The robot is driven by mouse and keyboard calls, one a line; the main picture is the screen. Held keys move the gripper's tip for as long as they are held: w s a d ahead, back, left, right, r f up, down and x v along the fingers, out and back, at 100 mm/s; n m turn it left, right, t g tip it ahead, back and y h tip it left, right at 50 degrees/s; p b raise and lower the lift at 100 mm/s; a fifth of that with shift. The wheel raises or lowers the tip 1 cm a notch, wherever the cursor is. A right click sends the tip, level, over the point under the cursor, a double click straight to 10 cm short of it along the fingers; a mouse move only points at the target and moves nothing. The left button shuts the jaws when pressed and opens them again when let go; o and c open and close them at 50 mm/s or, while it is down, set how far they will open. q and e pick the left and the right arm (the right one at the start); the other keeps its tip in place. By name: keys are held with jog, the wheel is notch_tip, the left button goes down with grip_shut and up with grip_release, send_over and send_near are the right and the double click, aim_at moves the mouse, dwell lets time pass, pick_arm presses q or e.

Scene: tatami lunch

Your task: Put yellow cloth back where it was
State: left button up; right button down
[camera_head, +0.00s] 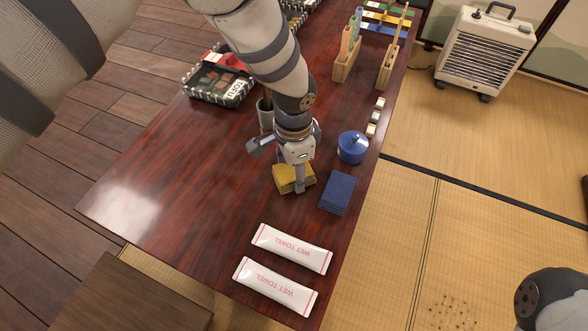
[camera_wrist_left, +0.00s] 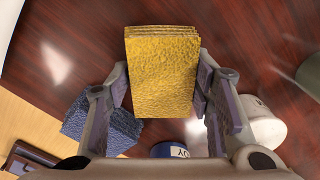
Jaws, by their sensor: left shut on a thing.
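The yellow cloth (camera_head: 285,181) is a folded, layered stack below my left gripper (camera_head: 298,187) at the middle of the dark red table. In the left wrist view the cloth (camera_wrist_left: 162,72) sits between the two fingers of my left gripper (camera_wrist_left: 162,105), which is shut on it. I cannot tell whether the cloth touches the table or hangs just above it. The gripper covers part of it in the head view. A folded blue cloth (camera_head: 337,193) lies just right of it, apart; it also shows in the left wrist view (camera_wrist_left: 100,130). My right gripper is out of view.
A blue lidded pot (camera_head: 352,148) stands behind the blue cloth. Two wet towel packets (camera_head: 291,248) (camera_head: 275,287) lie at the front. A green cup (camera_head: 265,113) stands behind my gripper. A tofu tray (camera_head: 222,88) and wooden holders (camera_head: 346,66) are farther back. The table's left front is clear.

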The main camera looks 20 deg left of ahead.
aim_at(294, 170)
pick_arm(q)
jog(key=shift+f, duration=0.2)
jog(key=o, duration=1.1)
jog(key=shift+o, duration=0.2)
jog(key=shift+r, duration=0.1)
notch_tip(294, 170, up, 12)
jog(key=p, duration=0.4)
jog(key=shift+r, duration=0.15)
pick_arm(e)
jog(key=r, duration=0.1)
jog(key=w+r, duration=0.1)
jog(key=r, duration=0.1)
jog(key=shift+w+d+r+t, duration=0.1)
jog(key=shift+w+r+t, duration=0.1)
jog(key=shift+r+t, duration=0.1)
